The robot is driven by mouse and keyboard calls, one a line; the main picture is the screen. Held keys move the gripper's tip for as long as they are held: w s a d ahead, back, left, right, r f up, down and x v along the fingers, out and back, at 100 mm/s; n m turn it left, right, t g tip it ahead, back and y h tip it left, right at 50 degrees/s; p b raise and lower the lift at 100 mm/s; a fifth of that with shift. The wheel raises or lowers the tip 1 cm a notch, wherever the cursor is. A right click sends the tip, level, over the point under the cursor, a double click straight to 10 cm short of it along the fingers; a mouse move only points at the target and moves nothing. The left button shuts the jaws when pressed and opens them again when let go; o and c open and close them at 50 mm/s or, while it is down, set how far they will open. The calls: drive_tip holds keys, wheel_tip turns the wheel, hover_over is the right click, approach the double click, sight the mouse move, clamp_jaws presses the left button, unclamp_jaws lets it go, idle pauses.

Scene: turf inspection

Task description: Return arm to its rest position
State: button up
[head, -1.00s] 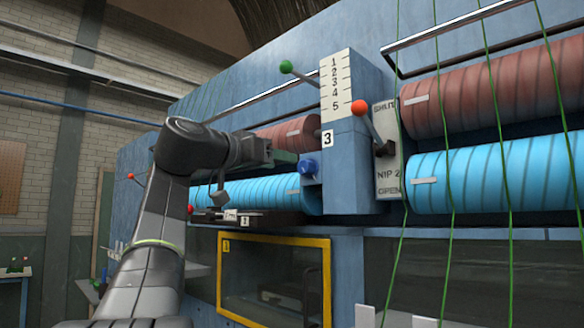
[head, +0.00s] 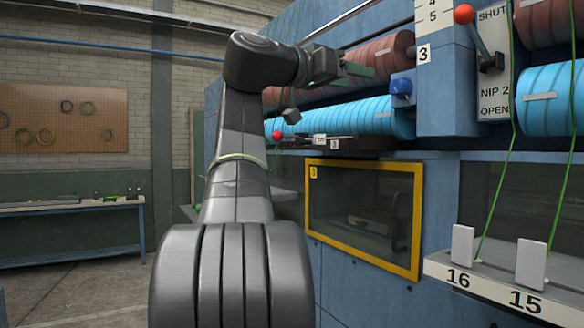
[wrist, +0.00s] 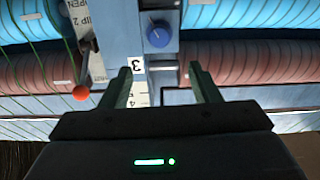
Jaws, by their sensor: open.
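My gripper (head: 358,70) is at the end of my raised arm, in front of the blue machine (head: 450,185). In the wrist view its two fingers (wrist: 160,75) stand apart with nothing between them. Beyond them show a blue knob (wrist: 158,35) and a plate marked 3 (wrist: 136,66). In the head view the blue knob (head: 401,87) is just right of the fingers, on the machine's face. Whether the fingers touch the machine cannot be told.
A red-knobbed lever (head: 464,14) stands by the NIP 2 plate. Brown and light-blue rollers (head: 350,117) run behind my arm. A yellow-framed window (head: 417,225) is below. A bench (head: 70,208) stands far left, with open floor before it.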

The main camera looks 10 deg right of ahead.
sight(394, 86)
drive_tip(key=p+x, duration=0.2)
drive_tip(key=x, duration=1.1)
drive_tip(key=shift+s+f, duration=0.1)
drive_tip(key=shift+a, duration=0.1)
